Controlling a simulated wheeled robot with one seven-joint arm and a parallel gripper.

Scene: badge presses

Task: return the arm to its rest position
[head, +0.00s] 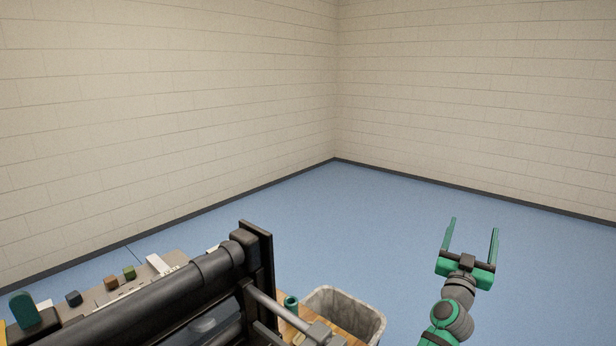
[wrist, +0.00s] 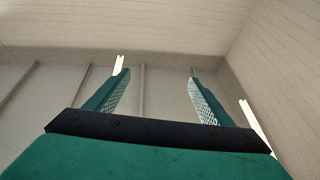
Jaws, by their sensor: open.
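My gripper (head: 474,234) is at the right of the head view, raised over the blue floor. Its two green fingers point up and away, spread apart with nothing between them. In the wrist view my gripper (wrist: 158,80) also shows open and empty, with pale wall and ceiling surfaces beyond the fingers. My arm below it runs out of the bottom of the head view, so most of its pose is hidden.
A dark press-like machine (head: 150,305) with a black upright fills the lower left. A grey bin (head: 372,322) stands beside it, left of my arm. Blue floor (head: 370,220) around my gripper is clear, back to the block walls (head: 470,90).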

